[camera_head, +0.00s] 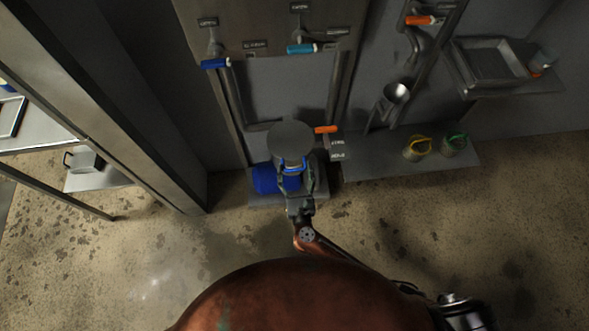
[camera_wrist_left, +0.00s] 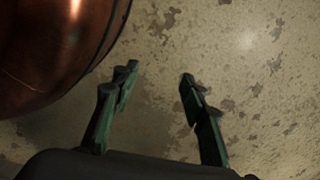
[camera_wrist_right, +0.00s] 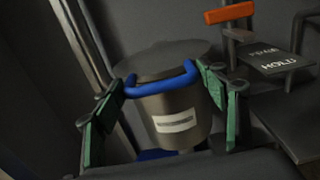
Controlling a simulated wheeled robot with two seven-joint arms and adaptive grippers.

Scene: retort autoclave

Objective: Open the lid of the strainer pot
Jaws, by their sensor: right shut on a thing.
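The strainer pot is a grey cylinder with a pale label (camera_wrist_right: 176,122) on its front in the right wrist view. Its dark grey round lid (camera_head: 290,138) is on the upper side, and a blue handle (camera_wrist_right: 160,82) crosses the front near the lid's edge. I cannot tell whether the lid is raised from the rim. My right gripper (camera_head: 292,178) reaches it from the front, its green fingers shut on the blue handle, one at each end. My left gripper (camera_wrist_left: 158,82) is open and empty above the floor, beside a rounded copper-coloured surface.
A blue object (camera_head: 265,179) is left of the pot. Pipes and valve levers, including an orange one (camera_head: 326,129), surround it. A shelf at right holds a yellow-handled cup (camera_head: 417,148) and a green-handled cup (camera_head: 454,145). A metal post (camera_head: 150,130) stands left; open floor lies in front.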

